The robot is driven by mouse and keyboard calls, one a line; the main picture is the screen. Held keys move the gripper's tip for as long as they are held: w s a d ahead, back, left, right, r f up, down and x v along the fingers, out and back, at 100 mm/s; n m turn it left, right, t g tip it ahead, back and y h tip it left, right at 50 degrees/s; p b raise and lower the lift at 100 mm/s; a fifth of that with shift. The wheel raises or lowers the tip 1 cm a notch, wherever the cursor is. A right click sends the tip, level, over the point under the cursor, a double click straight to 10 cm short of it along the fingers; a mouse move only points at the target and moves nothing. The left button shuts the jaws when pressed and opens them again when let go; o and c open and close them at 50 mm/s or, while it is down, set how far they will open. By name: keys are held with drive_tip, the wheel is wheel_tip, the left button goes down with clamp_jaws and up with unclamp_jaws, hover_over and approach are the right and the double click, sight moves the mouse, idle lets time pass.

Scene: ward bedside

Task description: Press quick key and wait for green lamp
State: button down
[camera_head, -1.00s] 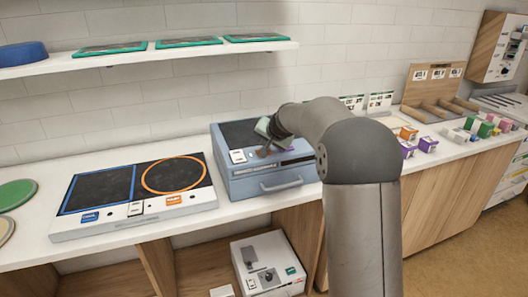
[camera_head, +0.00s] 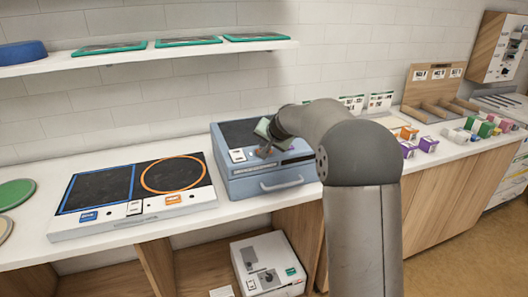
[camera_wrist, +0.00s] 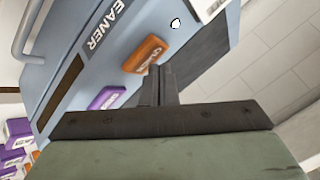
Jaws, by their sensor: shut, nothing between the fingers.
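A small white round spot (camera_wrist: 175,23), perhaps a lamp, lies beyond the orange key; no green light shows. My gripper (camera_wrist: 158,72) is shut and empty, its tips close beside the orange key. I cannot tell whether they touch it. In the head view my gripper (camera_head: 264,150) is over the box's top front.
A two-zone hob (camera_head: 135,195) sits left of the box. A shelf (camera_head: 140,58) with green-edged trays hangs above. Small coloured boxes (camera_head: 428,145) and a wooden rack (camera_head: 435,110) stand to the right. A white device (camera_head: 268,265) sits below the counter.

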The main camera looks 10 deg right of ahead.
drive_tip(key=shift+f+b, duration=0.4)
drive_tip(key=shift+b, duration=0.05)
idle(0.4)
drive_tip(key=shift+r, duration=0.1)
drive_tip(key=shift+r+p, duration=0.55)
drive_tip(key=shift+r, duration=0.15)
drive_tip(key=shift+r+p, duration=1.75)
drive_tip(key=shift+r, duration=0.8)
drive_tip(key=s+f+n+g, duration=0.2)
drive_tip(key=s+f, duration=0.1)
drive_tip(key=s, duration=1.3)
drive_tip(key=s+f+n+g+h, duration=0.1)
drive_tip(key=s+f+n+g, duration=0.1)
drive_tip(key=s, duration=1.4)
drive_tip(key=s+f+n+g+h, duration=0.1)
drive_tip(key=s+f+g, duration=0.3)
drive_tip(key=s, duration=1.2)
drive_tip(key=shift+s+a+f+n, duration=0.15)
drive_tip(key=shift+f+n, duration=0.35)
drive_tip(key=shift+f, duration=0.25)
